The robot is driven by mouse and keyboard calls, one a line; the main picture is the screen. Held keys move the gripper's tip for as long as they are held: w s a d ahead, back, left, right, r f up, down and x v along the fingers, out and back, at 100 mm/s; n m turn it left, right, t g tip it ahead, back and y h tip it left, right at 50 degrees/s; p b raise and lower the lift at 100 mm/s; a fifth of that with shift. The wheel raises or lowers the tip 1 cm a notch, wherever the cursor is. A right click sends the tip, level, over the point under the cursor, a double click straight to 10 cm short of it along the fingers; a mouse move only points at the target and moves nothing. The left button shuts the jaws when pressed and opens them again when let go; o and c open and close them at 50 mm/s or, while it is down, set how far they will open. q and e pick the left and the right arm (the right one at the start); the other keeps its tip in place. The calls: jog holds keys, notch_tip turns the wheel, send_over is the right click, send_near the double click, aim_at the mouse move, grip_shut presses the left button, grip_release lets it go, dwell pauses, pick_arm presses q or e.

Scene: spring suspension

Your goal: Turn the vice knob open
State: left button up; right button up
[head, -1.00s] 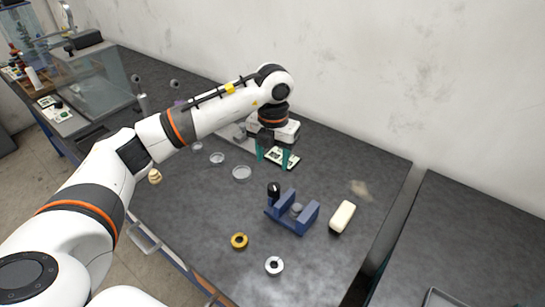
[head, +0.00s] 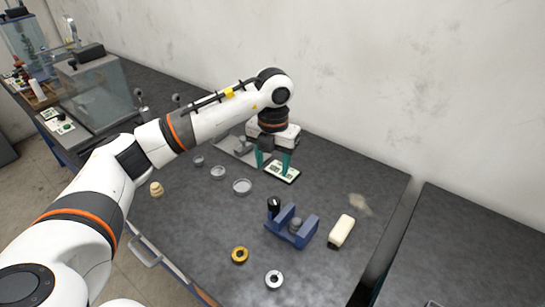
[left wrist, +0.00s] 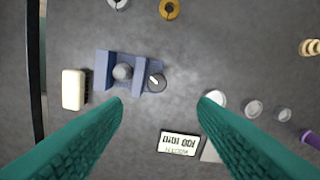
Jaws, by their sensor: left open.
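The blue vice (head: 291,226) stands on the dark table in the middle of the head view, with a grey rounded piece (head: 296,224) between its jaws. Its black knob (head: 273,204) is at its left end in that view. In the left wrist view the vice (left wrist: 106,72) is upper left of centre, and the knob (left wrist: 156,80), with a pale line on it, is at its right end. My left gripper (head: 272,168) has teal fingers, is open and empty, and hangs above the table behind the vice. In the left wrist view its fingertips (left wrist: 160,100) are apart, just below the knob. My right gripper is not seen.
A cream block (head: 342,230) lies right of the vice. A gold ring (head: 240,255) and a silver ring (head: 274,279) lie in front. Glass dishes (head: 242,186) stand to the left. A device with a display (left wrist: 179,143) lies near the gripper. A gap separates the right-hand table.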

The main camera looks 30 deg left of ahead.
pick_arm(q)
notch_tip(320, 180, up, 12)
jog(key=shift+b, duration=0.35)
